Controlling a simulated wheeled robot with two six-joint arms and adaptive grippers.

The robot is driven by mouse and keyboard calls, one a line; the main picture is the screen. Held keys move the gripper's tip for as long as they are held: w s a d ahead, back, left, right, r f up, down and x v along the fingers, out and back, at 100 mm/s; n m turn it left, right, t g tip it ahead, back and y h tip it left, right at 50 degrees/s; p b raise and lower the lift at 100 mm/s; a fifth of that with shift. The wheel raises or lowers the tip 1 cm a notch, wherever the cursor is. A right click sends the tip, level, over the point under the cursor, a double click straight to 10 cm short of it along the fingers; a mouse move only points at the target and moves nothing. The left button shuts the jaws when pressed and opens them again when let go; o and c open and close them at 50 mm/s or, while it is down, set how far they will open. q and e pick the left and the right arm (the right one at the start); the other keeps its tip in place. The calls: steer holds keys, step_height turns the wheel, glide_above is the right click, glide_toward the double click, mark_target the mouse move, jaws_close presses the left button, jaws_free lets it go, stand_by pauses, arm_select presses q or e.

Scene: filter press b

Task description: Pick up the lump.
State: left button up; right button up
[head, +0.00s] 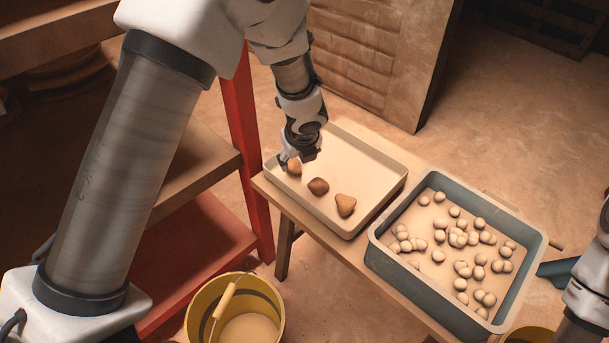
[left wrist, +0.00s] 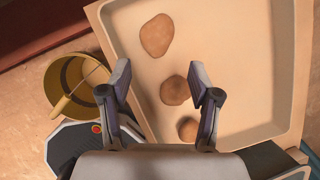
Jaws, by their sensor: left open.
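Three brown lumps lie apart in a row in a shallow cream tray (head: 378,158). In the head view one lump (head: 294,167) is at the left, partly hidden by my left gripper (head: 289,161). A darker rounded lump (head: 318,186) is in the middle, and a roughly triangular lump (head: 345,205) is at the right. The left gripper is open and empty, pointing down over the tray's left part. In the left wrist view its fingers (left wrist: 160,80) stand apart, with one lump (left wrist: 175,90) showing between them. Whether they touch any lump cannot be told. My right gripper is not shown.
The tray is on a wooden bench (head: 309,229). A grey-blue bin (head: 378,257) of small pale balls stands right of it. A yellow bucket (head: 196,317) is in front, and a red-framed shelf (head: 246,130) is at the left.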

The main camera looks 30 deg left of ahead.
mark_target(295, 166)
arm_select(q)
steer(key=b+x, duration=0.1)
steer(key=x, duration=0.1)
steer(key=b+x, duration=0.1)
steer(key=x, duration=0.2)
steer(key=b+x, duration=0.1)
steer(key=x, duration=0.1)
steer(key=shift+w+a+f+b, duration=0.1)
steer(key=shift+w+a+b, duration=0.1)
steer(key=shift+a+b, duration=0.2)
steer(key=shift+w, duration=0.1)
steer(key=shift+c, duration=1.4)
steer(key=c, duration=0.7)
